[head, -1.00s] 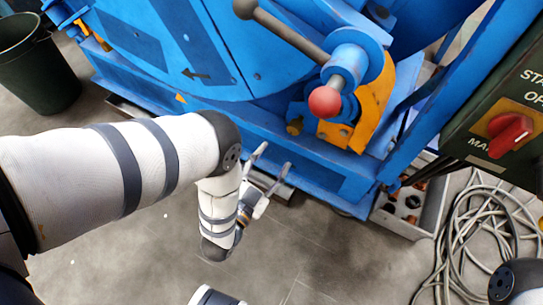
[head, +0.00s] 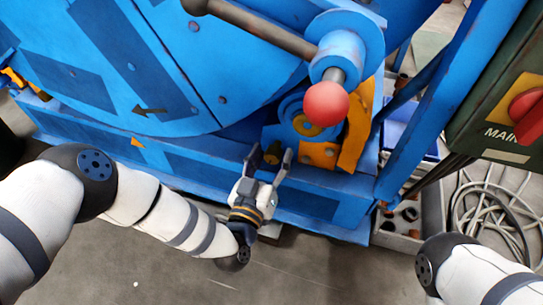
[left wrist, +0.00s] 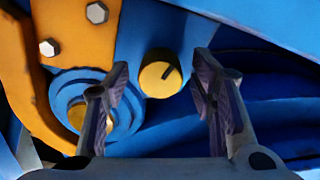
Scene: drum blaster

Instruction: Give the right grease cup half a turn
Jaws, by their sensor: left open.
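The grease cup (head: 272,152) is a small round knob low on the blue machine's front, left of the orange bracket. In the left wrist view the yellow cup (left wrist: 160,73) has a dark line from its middle to its edge and shows between the fingertips. My left gripper (head: 269,160) is open, its fingers pointing at the cup with one on each side. In the left wrist view a gap shows between the cup and each finger of my left gripper (left wrist: 162,85). My right gripper is out of view; only part of my right arm shows at lower right.
A lever with a red ball (head: 326,103) juts out above and right of the left gripper. The orange bracket (head: 358,125) stands right of the cup. A dark green switch box (head: 490,115), a grey tray (head: 410,240) and coiled cable (head: 490,205) are at right. The floor in front is clear.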

